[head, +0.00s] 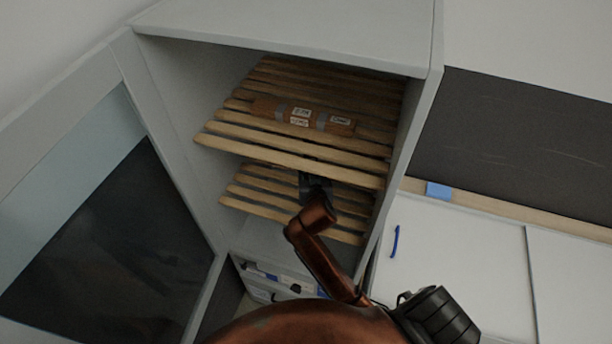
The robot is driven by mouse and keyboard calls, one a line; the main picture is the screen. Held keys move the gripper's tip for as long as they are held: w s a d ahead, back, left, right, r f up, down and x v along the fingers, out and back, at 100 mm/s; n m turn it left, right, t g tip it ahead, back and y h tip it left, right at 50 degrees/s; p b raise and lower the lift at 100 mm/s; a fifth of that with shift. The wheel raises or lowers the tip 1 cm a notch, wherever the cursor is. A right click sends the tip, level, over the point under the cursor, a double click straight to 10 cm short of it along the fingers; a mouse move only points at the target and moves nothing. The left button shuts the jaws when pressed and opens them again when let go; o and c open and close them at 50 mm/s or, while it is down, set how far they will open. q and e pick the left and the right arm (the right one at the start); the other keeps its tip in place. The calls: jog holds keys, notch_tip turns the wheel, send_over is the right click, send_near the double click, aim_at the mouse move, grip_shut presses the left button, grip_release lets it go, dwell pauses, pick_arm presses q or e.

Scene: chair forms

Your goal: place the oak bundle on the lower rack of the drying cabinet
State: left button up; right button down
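The drying cabinet (178,110) stands open in the head view. Its upper rack (270,152) bears a brown wood bundle (268,108) with grey bands and white labels. The label text is too small to read surely, so I cannot tell whether this is the oak bundle. The lower rack (260,207) shows pale slats and no clear bundle; the upper rack hides its back part. A dark gripper (315,182) on a copper arm, seemingly my left, is at the lower rack, below the upper rack's front edge. Its fingers and anything in them are hidden. A black ribbed part, perhaps my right gripper (440,315), shows at lower right.
The cabinet's glazed door (110,215) stands open to the left. Below the lower rack is a compartment with white and blue items (280,280). The cabinet's right wall is close to my arm.

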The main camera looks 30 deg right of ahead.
jog(key=shift+w+f, duration=0.75)
jog(key=shift+f, duration=0.2)
jog(key=shift+w+f, duration=0.2)
jog(key=shift+w, duration=0.05)
jog(key=f, duration=0.1)
jog(key=f+p, duration=0.1)
jog(key=f, duration=0.1)
jog(key=shift+w+a, duration=0.15)
jog(key=shift+w, duration=0.15)
jog(key=shift+f, duration=0.65)
jog(key=c, duration=1.4)
grip_release()
pick_arm(q)
jog(key=shift+w+d+r, duration=0.1)
jog(key=shift+w+r, duration=0.15)
jog(key=shift+w, duration=0.35)
jog(key=shift+w+d+r, duration=0.1)
jog(key=shift+w+r, duration=0.15)
jog(key=shift+w, duration=0.35)
